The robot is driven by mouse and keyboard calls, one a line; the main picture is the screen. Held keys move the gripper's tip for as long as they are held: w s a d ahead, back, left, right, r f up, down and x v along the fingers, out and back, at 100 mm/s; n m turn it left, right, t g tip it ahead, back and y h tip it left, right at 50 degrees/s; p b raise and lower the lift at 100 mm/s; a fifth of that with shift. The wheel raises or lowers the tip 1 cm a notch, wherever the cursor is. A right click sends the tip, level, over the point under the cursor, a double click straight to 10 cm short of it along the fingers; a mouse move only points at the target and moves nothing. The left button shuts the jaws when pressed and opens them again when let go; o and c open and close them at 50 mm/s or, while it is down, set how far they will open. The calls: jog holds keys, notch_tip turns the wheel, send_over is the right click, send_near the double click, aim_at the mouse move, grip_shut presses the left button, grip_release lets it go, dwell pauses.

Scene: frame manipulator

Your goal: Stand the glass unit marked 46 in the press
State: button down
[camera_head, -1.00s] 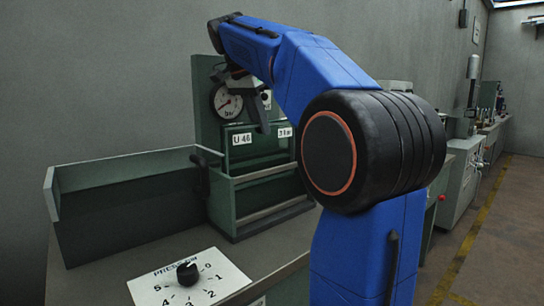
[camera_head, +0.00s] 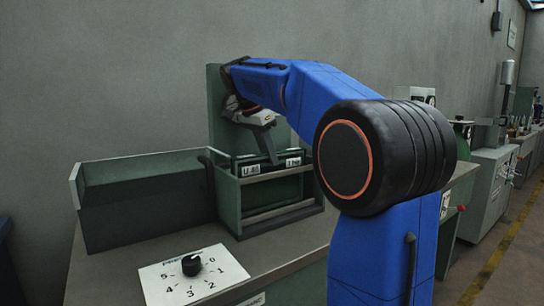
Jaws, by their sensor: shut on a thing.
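The glass unit marked U 46 (camera_head: 251,170) is a dark green-framed pane with white labels along its top edge. It is upright in the green press (camera_head: 228,205), with its lower part behind the press's front. My gripper (camera_head: 269,158) points down from above and is shut on the unit's top edge, between the two labels. The right label is too small to read fully. Whether the unit's bottom edge touches the press floor is hidden.
An open green bin (camera_head: 140,210) stands left of the press. A white dial plate (camera_head: 192,275) with a black knob (camera_head: 191,265) and numbers lies at the bench's front. Grey machines (camera_head: 490,190) line the wall at right.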

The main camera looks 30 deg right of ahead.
jog(key=c, duration=1.6)
grip_release()
jog(key=shift+f, duration=0.1)
jog(key=shift+c, duration=0.2)
jog(key=v, duration=1.2)
